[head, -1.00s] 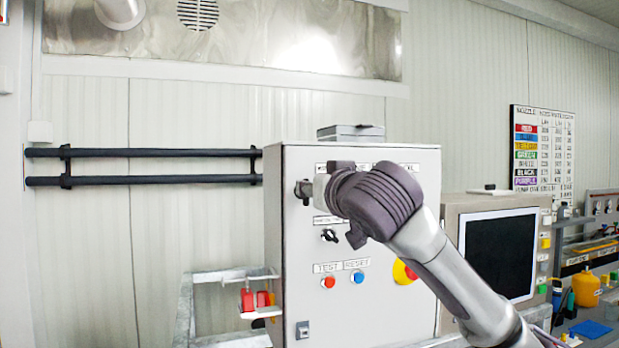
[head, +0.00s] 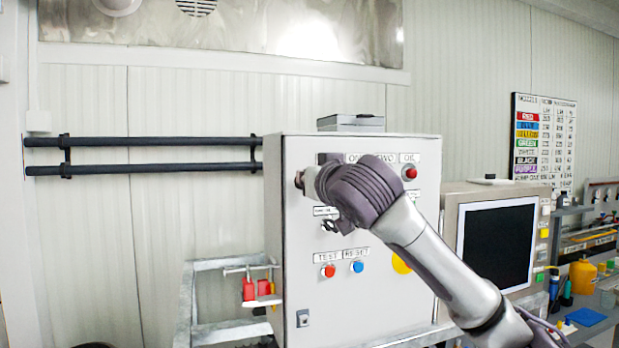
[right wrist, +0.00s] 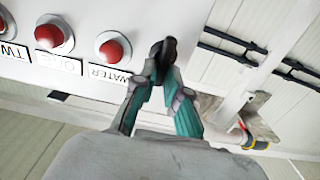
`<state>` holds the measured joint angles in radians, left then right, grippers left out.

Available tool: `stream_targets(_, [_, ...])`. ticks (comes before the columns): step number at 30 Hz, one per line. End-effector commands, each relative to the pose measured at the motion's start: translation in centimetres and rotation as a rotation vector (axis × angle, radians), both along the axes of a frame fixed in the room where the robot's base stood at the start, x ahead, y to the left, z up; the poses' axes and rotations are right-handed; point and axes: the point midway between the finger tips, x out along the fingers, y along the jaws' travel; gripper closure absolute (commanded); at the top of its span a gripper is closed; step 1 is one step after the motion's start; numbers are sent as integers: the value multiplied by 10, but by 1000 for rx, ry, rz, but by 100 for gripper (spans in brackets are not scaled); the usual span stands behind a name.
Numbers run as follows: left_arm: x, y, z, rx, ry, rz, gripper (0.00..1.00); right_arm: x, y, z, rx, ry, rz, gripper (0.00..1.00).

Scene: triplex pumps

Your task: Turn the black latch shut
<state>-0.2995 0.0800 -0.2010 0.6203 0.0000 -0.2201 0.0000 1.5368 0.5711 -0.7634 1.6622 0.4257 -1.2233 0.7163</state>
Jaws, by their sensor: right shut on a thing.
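The black latch (right wrist: 156,50) sits on the white cabinet face near its edge, next to the red lamp labelled WATER, in the right wrist view. My right gripper (right wrist: 163,66) has its teal fingers closed around the latch, and they hide part of it. In the head view, my right gripper (head: 305,182) is at the upper left of the cabinet front (head: 385,285); a dark bit of the latch (head: 298,180) shows at its tip. The latch's exact angle is hard to tell. My left gripper is not in view.
A black switch (head: 329,226) is just below my right wrist, above a red button (head: 328,271) and a blue button (head: 357,267). Red lamps (right wrist: 114,47) line the panel beside the fingers. A monitor (head: 497,245) stands to the right. Black pipes (head: 150,142) run along the left wall.

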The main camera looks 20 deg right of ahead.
Motion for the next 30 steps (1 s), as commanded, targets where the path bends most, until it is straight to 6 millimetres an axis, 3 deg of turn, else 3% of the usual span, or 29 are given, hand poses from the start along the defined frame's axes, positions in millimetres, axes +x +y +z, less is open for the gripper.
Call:
stream_targets(14, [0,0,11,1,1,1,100,0,2,2,-140,-5,-1,100])
stream_targets(30, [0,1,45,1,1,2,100,-1,8,2,-632,-23,1,100])
